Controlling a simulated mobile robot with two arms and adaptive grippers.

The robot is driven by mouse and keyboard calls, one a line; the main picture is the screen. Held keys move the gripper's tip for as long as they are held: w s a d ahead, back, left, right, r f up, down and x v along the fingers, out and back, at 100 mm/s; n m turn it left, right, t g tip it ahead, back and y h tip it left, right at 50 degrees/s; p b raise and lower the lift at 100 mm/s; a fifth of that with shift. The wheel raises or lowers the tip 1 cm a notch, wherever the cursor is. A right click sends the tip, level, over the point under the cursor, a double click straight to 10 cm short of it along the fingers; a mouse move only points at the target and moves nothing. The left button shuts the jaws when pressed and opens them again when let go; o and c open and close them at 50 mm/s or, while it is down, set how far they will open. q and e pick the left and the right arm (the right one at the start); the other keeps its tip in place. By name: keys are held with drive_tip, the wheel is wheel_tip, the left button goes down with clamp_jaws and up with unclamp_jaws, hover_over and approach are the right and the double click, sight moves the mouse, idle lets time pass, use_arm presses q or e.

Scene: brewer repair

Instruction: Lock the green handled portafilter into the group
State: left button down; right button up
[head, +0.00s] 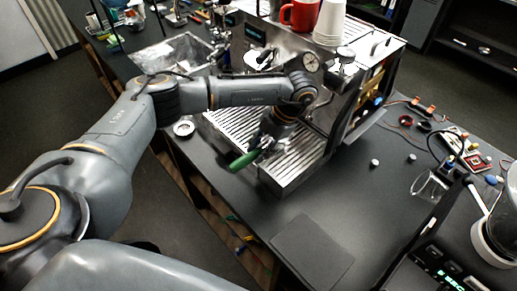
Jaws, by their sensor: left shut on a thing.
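The green handle (243,161) of the portafilter points toward the lower left, over the front edge of the drip tray (297,164). My left gripper (264,145) reaches down in front of the espresso machine (361,87) and is shut on the portafilter. The portafilter's basket end is hidden by my gripper and wrist. The group is hidden behind my arm, so I cannot tell whether the portafilter touches it. My right gripper is not in view.
A red mug (300,14) and stacked white cups (330,22) stand on the machine. A metal ring (184,128) lies left of the drip tray. A dark mat (312,252) lies in front. A glass pitcher (430,186) and electronic parts (470,158) are at right.

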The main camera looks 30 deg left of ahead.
use_arm(q)
drive_tip(key=shift+f, duration=0.3)
drive_tip(key=c, duration=1)
unclamp_jaws()
